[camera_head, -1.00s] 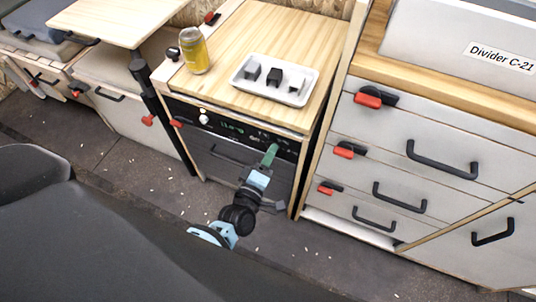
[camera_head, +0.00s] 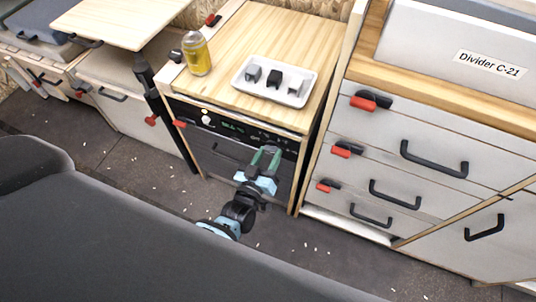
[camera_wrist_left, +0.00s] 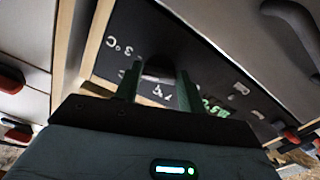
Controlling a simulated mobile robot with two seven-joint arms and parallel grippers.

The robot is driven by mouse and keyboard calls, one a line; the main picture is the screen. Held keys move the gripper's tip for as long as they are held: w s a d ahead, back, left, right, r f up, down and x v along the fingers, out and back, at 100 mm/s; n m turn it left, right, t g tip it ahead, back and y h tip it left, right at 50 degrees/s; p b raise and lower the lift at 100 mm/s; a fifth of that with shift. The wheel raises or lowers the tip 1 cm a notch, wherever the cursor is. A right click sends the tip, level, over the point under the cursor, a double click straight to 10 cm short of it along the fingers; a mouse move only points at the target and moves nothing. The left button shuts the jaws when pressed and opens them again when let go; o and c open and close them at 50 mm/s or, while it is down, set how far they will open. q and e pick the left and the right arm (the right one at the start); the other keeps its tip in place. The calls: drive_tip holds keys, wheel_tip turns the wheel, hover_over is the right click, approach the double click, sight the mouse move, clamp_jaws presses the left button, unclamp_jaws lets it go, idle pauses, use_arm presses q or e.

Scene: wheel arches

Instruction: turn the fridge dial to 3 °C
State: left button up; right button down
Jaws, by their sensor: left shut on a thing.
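The fridge (camera_head: 226,150) has a black control panel with a small green display (camera_head: 232,127). My left gripper (camera_head: 267,154) is at the right part of this panel, with its green fingers pointing at it. In the left wrist view the fingers (camera_wrist_left: 157,78) stand on either side of the dark dial (camera_wrist_left: 158,68) and are shut on it. Markings are printed around the dial, among them "3 °C" (camera_wrist_left: 122,46), seen turned over. The dial's pointer cannot be made out. In the head view the gripper hides the dial. My right gripper is not in view.
Drawers with black handles (camera_head: 434,159) and red latches are at the right. A black table leg (camera_head: 163,110) stands at the left.

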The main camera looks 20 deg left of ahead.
use_arm(q)
drive_tip(key=shift+a+m, duration=0.1)
drive_tip(key=shift+m, duration=1.7)
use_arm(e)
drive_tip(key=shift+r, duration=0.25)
use_arm(q)
drive_tip(key=o, duration=1)
drive_tip(key=shift+s, duration=0.15)
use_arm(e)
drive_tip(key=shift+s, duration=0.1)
